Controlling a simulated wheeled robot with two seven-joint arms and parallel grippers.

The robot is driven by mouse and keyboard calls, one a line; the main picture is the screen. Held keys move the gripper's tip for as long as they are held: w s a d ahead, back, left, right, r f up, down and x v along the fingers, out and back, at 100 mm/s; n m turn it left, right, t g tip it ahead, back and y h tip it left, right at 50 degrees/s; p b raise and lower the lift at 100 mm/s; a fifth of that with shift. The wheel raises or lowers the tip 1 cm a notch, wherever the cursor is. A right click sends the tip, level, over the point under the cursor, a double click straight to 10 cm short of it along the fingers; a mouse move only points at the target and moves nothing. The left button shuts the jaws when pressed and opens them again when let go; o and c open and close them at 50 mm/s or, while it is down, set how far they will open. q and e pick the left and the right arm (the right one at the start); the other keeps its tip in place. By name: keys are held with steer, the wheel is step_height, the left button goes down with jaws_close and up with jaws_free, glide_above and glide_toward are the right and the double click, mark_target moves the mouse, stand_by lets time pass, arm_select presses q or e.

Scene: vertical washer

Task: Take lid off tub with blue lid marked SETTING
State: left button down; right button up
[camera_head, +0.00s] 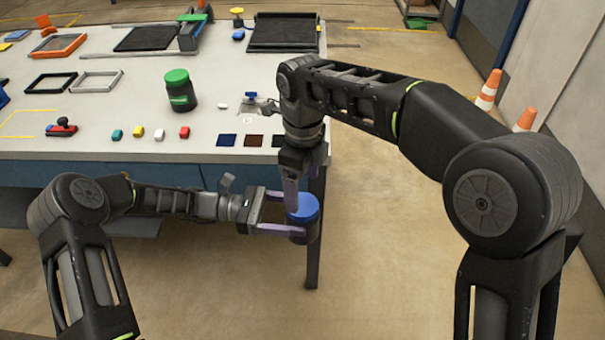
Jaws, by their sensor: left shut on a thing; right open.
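The dark tub (303,235) with the blue lid (303,207) is off the table, in front of its right front corner. My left gripper (290,212) is shut on the tub from the left, its purple fingers on either side of it. The lid is on top of the tub. My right gripper (292,198) points down from above, at the lid's left edge. It is open, and its fingers partly cover the lid; I cannot tell whether they touch it. No SETTING marking is readable from here.
A dark tub with a green lid (178,78) stands on the white table (150,75). Small coloured blocks (138,132), dark squares (227,140) and frames (96,81) lie around it. Orange cones (488,91) stand at the right wall. The floor right of the table is clear.

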mark_target(302, 204)
step_height(302, 204, down, 5)
stand_by(0.3)
